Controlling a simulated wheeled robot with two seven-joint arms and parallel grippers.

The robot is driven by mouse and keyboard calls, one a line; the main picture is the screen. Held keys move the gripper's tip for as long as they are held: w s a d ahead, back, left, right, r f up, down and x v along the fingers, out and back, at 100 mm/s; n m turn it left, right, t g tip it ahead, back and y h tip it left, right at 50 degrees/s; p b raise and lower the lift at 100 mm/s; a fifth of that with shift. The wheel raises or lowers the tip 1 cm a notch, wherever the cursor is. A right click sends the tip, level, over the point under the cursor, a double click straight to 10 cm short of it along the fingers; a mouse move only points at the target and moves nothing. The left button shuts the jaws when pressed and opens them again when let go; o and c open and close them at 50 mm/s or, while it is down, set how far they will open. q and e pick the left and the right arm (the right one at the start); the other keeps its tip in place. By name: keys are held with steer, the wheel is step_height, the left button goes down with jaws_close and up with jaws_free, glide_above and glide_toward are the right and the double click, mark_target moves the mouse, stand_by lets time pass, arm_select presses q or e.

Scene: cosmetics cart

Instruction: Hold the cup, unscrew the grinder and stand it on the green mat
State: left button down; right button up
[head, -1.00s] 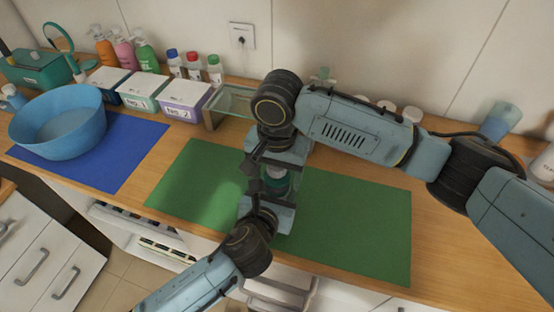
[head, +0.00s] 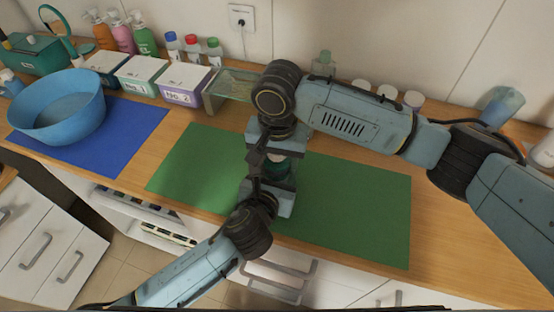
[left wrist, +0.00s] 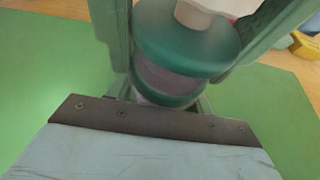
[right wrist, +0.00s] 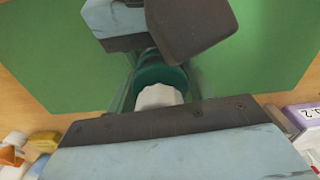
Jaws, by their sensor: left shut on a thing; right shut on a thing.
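The teal grinder-and-cup stack (head: 281,169) is upright over the green mat (head: 360,215) and mostly hidden between my grippers in the head view. In the left wrist view a teal disc (left wrist: 185,42) sits above a translucent purplish section (left wrist: 168,82), with a pale knob (left wrist: 195,13) on top. My left gripper (head: 272,188) is shut on the cup at its sides from the front. My right gripper (head: 279,158) is shut on the grinder from behind. The right wrist view shows the white faceted knob (right wrist: 160,96) between its fingers. The join between the parts is hidden.
A blue bowl (head: 60,95) stands on a blue mat (head: 125,135) at the left. Labelled boxes (head: 185,83), a glass tray (head: 235,85), and several bottles line the back. White-lidded jars (head: 387,92) stand behind my right arm. The green mat is bare on both sides.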

steer(key=n, duration=0.5)
steer(key=shift+n, duration=0.3)
steer(key=o, duration=1.1)
steer(key=shift+c, duration=0.2)
step_height(320, 180, up, 4)
steer(key=shift+a+f, duration=0.1)
steer(key=shift+f, duration=0.05)
steer(key=shift+r, duration=0.45)
steer(key=shift+c, duration=0.5)
step_height(320, 180, up, 2)
steer(key=m, duration=0.4)
steer(key=shift+r+m, duration=0.25)
steer(key=shift+m, duration=0.15)
steer(key=shift+r+m, duration=0.35)
steer(key=shift+m, duration=0.65)
steer(key=shift+f, duration=3.9)
